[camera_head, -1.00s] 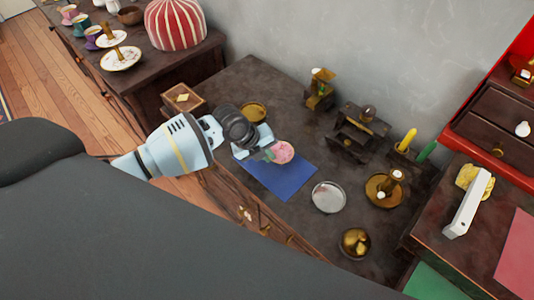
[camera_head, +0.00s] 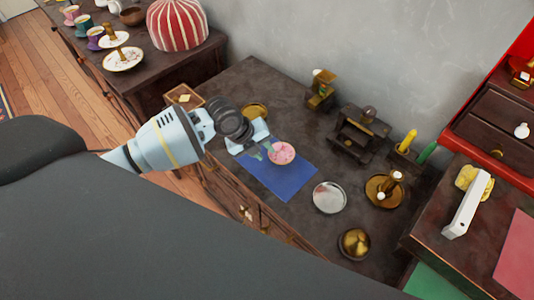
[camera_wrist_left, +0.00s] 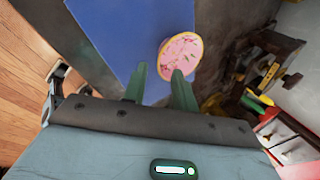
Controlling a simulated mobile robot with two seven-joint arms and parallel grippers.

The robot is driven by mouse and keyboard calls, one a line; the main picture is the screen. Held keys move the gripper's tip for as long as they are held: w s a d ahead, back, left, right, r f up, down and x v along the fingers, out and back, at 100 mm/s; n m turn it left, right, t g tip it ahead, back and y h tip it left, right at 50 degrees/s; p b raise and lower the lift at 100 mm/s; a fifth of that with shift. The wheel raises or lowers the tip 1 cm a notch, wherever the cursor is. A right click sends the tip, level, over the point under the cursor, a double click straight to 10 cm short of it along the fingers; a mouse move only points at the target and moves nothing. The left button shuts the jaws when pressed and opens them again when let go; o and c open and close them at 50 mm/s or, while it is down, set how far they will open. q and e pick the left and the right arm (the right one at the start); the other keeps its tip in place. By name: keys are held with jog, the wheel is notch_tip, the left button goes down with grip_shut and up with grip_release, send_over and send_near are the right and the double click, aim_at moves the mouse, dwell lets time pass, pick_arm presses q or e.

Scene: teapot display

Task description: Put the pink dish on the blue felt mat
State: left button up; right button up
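The pink dish (camera_head: 281,153), round with a pale rim, is at the far edge of the blue felt mat (camera_head: 287,183). In the left wrist view the dish (camera_wrist_left: 180,54) overlaps the right edge of the mat (camera_wrist_left: 120,35), mostly over the blue. I cannot tell whether it lies fully flat. My left gripper (camera_head: 262,151) is just left of the dish. In the left wrist view its green fingers (camera_wrist_left: 159,84) stand apart with blue mat showing between them, and the right fingertip is close to the dish rim. My right gripper is not in view.
A silver dish (camera_head: 329,197) and a brass bowl (camera_head: 354,243) stand right of the mat. A brass dish (camera_head: 255,110) is behind my left gripper. A brass candle holder (camera_head: 384,190) and a dark wooden stand (camera_head: 361,133) stand farther right.

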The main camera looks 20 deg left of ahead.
pick_arm(q)
jog(key=v, duration=0.8)
jog(key=shift+r+p, duration=0.15)
jog(key=shift+p, duration=0.15)
jog(key=shift+a, duration=0.1)
